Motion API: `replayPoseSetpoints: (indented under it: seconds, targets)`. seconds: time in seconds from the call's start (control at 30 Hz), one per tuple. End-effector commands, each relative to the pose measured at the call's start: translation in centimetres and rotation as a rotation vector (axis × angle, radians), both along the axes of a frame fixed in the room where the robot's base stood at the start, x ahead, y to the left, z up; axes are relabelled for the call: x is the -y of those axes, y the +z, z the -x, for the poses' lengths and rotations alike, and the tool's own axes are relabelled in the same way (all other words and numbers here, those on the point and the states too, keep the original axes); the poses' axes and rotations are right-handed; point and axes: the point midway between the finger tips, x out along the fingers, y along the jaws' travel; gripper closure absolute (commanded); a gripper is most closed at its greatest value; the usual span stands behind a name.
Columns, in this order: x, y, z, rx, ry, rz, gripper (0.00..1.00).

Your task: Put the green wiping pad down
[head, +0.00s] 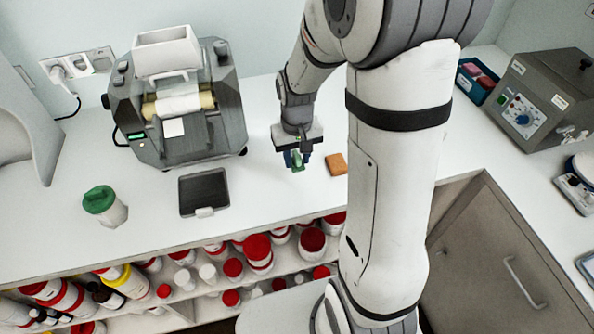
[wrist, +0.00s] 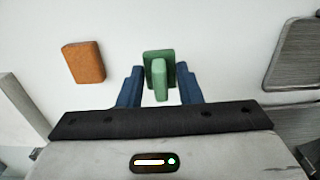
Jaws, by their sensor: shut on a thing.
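The green wiping pad (head: 297,161) is between the fingertips of my gripper (head: 297,155), over the white counter in the head view. In the wrist view the green pad (wrist: 159,70) has a flat block with a narrower upright part in front. The blue fingers of my gripper (wrist: 159,84) stand on either side of it, shut on it. The pad is close above or on the counter (head: 240,185); I cannot tell which.
An orange pad (head: 336,164) lies just right of my gripper. A dark tray (head: 204,192), a mill (head: 178,110) and a green-lidded jar (head: 105,206) stand left. A blue bin (head: 473,83) and grey box (head: 545,100) are right. Red-lidded tubs (head: 257,248) fill the shelf below.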

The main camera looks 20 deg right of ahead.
Motion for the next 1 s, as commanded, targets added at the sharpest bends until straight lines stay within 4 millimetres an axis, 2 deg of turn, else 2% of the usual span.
replayPoseSetpoints:
  seconds: [0.43, 0.9, 0.93, 1.0]
  targets:
    - [-0.1, -5.1, 0.1, -0.003, 0.003, 0.000, 0.86]
    - [-0.2, -6.1, 0.0, 0.001, 0.004, 0.000, 0.86]
    - [-0.2, -5.9, 0.0, 0.001, 0.004, 0.000, 0.66]
    - [-0.2, -5.9, 0.0, 0.001, 0.004, 0.000, 0.60]
